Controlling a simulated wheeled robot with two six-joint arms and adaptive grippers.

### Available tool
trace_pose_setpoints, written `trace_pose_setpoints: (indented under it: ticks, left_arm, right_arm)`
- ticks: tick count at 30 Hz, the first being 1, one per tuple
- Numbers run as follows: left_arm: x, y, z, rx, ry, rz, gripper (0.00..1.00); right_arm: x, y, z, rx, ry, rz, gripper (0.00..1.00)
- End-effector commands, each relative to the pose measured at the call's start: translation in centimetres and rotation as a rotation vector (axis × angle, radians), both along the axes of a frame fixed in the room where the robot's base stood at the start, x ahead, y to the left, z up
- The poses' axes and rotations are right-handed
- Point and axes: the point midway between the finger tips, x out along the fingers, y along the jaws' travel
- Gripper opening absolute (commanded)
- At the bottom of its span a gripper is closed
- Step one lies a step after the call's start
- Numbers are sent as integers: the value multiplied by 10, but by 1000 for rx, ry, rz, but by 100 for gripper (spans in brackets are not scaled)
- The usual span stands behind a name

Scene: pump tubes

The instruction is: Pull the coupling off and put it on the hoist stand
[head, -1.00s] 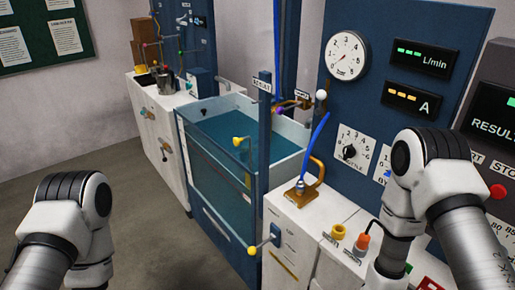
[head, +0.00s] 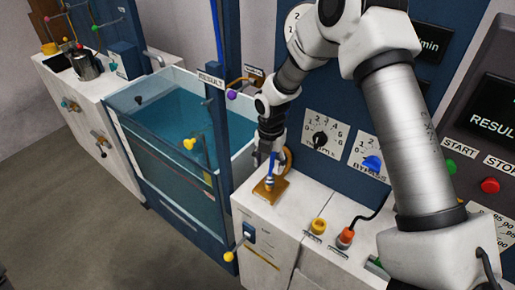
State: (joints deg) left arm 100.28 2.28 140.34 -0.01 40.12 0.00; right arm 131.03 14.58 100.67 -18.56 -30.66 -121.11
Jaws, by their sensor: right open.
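My right arm reaches across to the brass-coloured fitting (head: 284,187) on the white cabinet top. My right gripper (head: 268,162) points down at the coupling (head: 269,184), which stands upright on this fitting. The gripper is open, with its fingertips at or just above the coupling. The fingers are small and dark here, so I cannot tell whether they touch it. The blue hose end by the coupling is mostly hidden by my gripper. I cannot pick out the hoist stand for certain. My left gripper is out of view.
A water tank (head: 165,120) with glass sides stands left of the fitting. A yellow ring fitting (head: 318,226) and an orange plug (head: 345,238) sit to the right on the cabinet. The blue panel (head: 345,125) with dials rises close behind my gripper.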

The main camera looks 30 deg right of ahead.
Motion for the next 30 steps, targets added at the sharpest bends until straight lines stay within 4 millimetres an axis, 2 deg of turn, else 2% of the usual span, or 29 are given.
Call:
trace_pose_setpoints:
  ticks: [2, 5, 15, 19, 24, 25, 30]
  left_arm:
    - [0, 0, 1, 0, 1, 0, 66]
    - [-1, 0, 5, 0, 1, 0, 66]
    - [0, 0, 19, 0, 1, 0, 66]
    - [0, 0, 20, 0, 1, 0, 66]
    - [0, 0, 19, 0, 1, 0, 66]
    - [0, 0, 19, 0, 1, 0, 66]
    - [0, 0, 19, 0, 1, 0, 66]
  right_arm:
    - [1, -2, 1, -3, 4, 26, 61]
    - [1, -2, -10, -3, 5, 27, 61]
    - [0, -2, -67, -3, 5, 26, 61]
    - [0, -1, -75, -3, 3, 25, 61]
    - [0, -1, -75, -2, 2, 24, 61]
    - [0, -1, -75, -2, 2, 24, 58]
    - [0, -1, -75, -2, 2, 24, 0]
